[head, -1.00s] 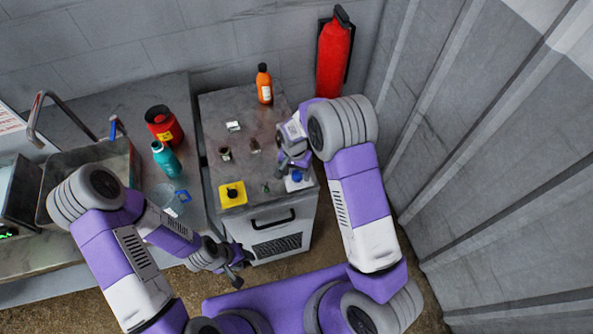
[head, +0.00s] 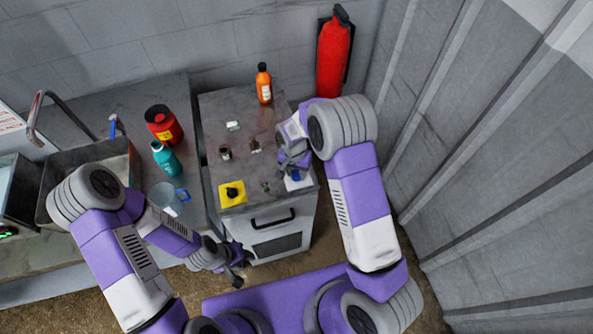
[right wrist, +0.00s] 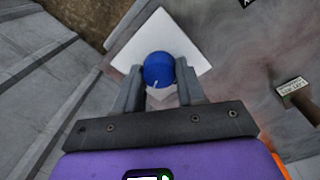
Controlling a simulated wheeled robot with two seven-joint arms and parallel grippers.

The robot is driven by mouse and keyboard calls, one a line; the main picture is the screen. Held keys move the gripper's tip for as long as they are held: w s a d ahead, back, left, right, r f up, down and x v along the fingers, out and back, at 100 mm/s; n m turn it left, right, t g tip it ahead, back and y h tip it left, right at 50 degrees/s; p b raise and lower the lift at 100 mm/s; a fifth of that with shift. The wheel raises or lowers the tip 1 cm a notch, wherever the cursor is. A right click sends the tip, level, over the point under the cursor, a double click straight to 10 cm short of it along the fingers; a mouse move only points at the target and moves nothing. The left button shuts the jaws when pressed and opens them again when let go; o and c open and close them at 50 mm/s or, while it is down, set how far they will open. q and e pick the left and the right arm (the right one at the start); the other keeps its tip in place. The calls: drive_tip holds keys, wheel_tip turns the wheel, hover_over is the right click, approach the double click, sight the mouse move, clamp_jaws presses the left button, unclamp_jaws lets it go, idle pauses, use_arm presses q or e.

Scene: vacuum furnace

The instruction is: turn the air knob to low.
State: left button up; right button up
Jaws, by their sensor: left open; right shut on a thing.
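A round blue knob (right wrist: 158,67) with a thin white pointer line sits on a white square plate (right wrist: 193,40). The plate lies on the front right corner of the grey furnace top; the knob (head: 296,175) is partly hidden by my gripper in the head view. My right gripper (right wrist: 161,82) is shut on the blue knob, one finger on each side. A black knob (head: 232,192) on a yellow plate (head: 226,201) sits at the front left corner. I cannot read which knob is labelled air. My left gripper (head: 240,277) is open and empty in front of the cabinet.
Small fittings (head: 255,146) stand on the furnace top, with an orange bottle (head: 264,86) behind. A red fire extinguisher (head: 333,58) hangs on the wall. A red canister (head: 164,126), teal bottle (head: 166,160) and clear jug (head: 166,198) stand on the left counter.

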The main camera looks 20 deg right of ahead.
sight(296, 175)
drive_tip(key=n+b, duration=0.1)
drive_tip(key=n, duration=0.2)
drive_tip(key=n+b, duration=0.1)
drive_tip(key=n, duration=0.3)
drive_tip(key=shift+b, duration=0.3)
drive_tip(key=n, duration=0.3)
drive_tip(key=shift+n+t+b, duration=0.3)
drive_tip(key=shift+b, duration=0.1)
drive_tip(key=shift+s+n, duration=0.1)
drive_tip(key=shift+n, duration=1.3)
drive_tip(key=o, duration=1.1)
drive_tip(key=shift+c, duration=0.2)
drive_tip(key=r, duration=0.7)
drive_tip(key=shift+s+a+r, duration=0.1)
drive_tip(key=shift+a+r, duration=0.1)
drive_tip(key=shift+r, duration=0.15)
drive_tip(key=shift+s+f, duration=0.1)
